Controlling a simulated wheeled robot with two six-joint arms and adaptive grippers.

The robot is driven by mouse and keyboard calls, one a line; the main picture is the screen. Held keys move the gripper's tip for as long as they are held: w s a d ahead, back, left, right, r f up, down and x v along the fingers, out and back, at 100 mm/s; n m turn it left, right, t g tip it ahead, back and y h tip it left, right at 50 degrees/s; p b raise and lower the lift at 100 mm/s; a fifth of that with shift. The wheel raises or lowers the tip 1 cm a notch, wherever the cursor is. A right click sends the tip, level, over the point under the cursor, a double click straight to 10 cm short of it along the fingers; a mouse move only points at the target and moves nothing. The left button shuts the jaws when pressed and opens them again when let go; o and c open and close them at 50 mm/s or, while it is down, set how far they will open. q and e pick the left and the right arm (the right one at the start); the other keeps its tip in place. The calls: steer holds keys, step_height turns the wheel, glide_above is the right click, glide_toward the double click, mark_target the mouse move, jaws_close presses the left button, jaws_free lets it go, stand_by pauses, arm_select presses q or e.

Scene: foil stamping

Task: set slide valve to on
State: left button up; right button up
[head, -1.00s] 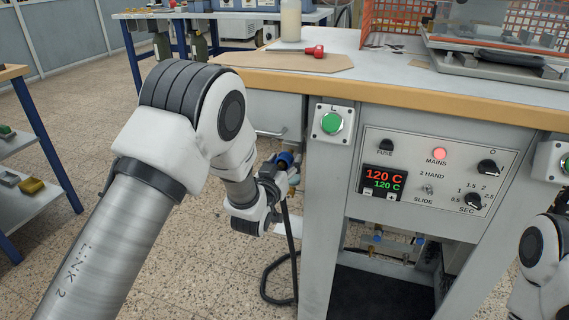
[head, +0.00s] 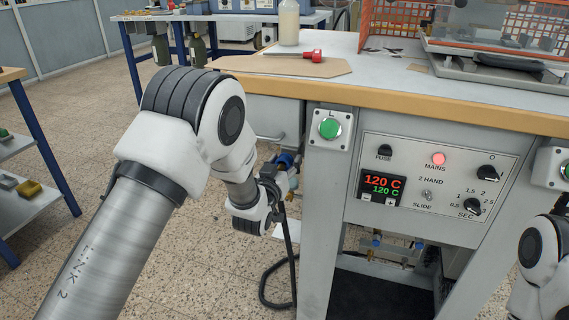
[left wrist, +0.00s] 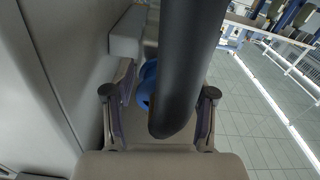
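The slide valve shows as a small blue part (head: 284,160) at the left side of the press stand, low beside its left leg. My left gripper (head: 272,184) is at it, partly hidden by my own wrist and a black hose. In the left wrist view the blue part (left wrist: 147,84) lies between the two fingers of my left gripper (left wrist: 158,105), which stand wide apart. The black hose covers much of the blue part, so I cannot tell whether a finger touches it. Only part of my right arm shows at the right edge; its gripper is out of view.
The control panel (head: 423,190) has a lit red mains lamp and a 120 C display. A green button box (head: 328,129) is on the left leg. A black hose (head: 289,250) hangs to the floor. A grey wall surface (left wrist: 45,80) is close left of my gripper.

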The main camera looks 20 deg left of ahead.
arm_select(q)
steer(key=s, duration=1.2)
steer(key=shift+a, duration=0.2)
